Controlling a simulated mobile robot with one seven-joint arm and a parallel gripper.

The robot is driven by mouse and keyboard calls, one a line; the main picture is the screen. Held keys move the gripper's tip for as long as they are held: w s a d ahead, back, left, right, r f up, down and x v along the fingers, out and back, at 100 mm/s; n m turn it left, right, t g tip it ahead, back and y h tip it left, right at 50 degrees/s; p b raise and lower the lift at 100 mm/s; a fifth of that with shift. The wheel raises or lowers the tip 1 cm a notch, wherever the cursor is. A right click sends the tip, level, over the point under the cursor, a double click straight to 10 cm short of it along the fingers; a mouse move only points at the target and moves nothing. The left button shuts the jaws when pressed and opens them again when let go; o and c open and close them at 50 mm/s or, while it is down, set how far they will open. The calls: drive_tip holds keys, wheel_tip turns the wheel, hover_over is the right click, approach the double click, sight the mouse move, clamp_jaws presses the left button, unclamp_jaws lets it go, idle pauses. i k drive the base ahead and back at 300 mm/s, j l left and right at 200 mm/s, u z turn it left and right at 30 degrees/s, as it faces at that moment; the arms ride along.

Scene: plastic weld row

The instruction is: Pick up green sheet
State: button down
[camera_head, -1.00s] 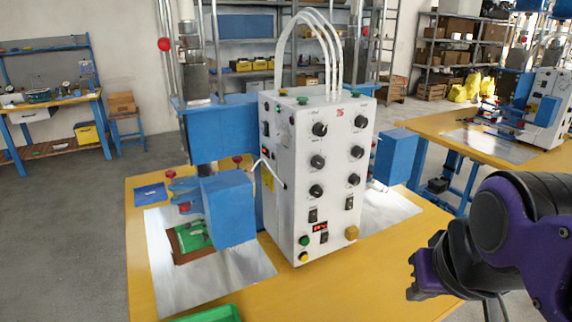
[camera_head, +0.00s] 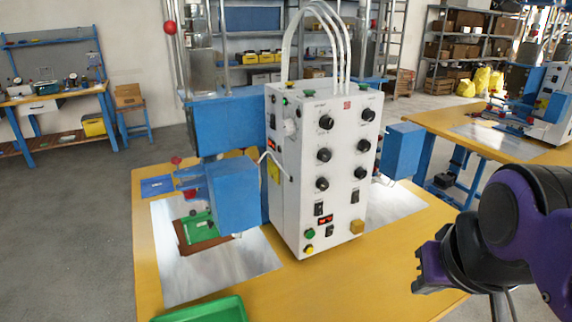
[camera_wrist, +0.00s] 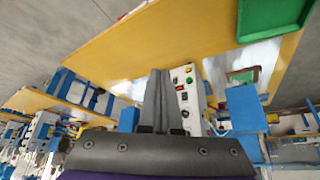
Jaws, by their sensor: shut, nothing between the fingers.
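The green sheet (camera_head: 203,233) lies in a brown frame on the bright metal plate at the left of the yellow table. The blue press head (camera_head: 231,195) covers part of it. In the wrist view the sheet (camera_wrist: 240,76) is small, beside the blue press. My gripper (camera_head: 421,272) is at the right of the head view, over the table's right front side, well away from the sheet. The wrist view shows its fingers (camera_wrist: 159,74) shut together with nothing between them.
A white control box (camera_head: 325,175) with knobs stands mid-table, between the sheet and my gripper. A green tray (camera_head: 205,312) sits at the front edge. A blue sheet (camera_head: 157,187) lies at the back left. The table's front right is clear.

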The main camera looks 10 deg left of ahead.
sight(195, 230)
drive_tip(key=k+j, duration=0.25)
drive_tip(key=j, duration=0.15)
drive_tip(key=k+j+z, duration=0.1)
drive_tip(key=k+j, duration=0.45)
drive_tip(key=j, duration=0.25)
drive_tip(key=k+j+z, duration=0.15)
drive_tip(key=j, duration=0.25)
drive_tip(key=j+z, duration=0.1)
drive_tip(key=j, duration=0.35)
drive_tip(key=j+z, duration=0.15)
drive_tip(key=j, duration=0.4)
drive_tip(key=k+j+z, duration=0.15)
drive_tip(key=j, duration=0.35)
drive_tip(key=k+j+z, duration=0.15)
drive_tip(key=j, duration=0.4)
drive_tip(key=j+z, duration=0.45)
drive_tip(key=j, duration=1.25)
